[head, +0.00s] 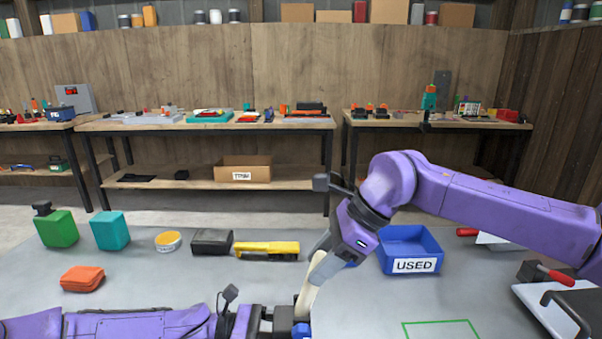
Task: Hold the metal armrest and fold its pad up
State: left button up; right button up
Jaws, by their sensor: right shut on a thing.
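My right gripper (328,262) comes in from the right and points down to the lower middle. It is shut on a pale cream, elongated piece (306,294), which slants down toward the bottom edge. This piece looks like part of the armrest, but I cannot tell metal frame from pad. My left gripper (288,326) lies low at the bottom edge, pointing right, beside the lower end of the pale piece. Whether its fingers are open or touch the piece cannot be seen. The rest of the armrest is hidden or out of frame.
On the grey table are a blue bin (410,250) marked USED, a yellow tool (267,250), a dark box (211,242), a yellow round tin (168,241), green (57,229) and teal (110,231) blocks and an orange pouch (82,279). A red-handled clamp (545,273) stands at right.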

jog(key=shift+a+r, duration=0.1)
jog(key=shift+a, duration=0.4)
jog(key=shift+a, duration=0.3)
jog(key=o, duration=0.8)
jog(key=shift+a, duration=0.1)
jog(key=shift+c, duration=0.2)
jog(key=shift+v, duration=3.1)
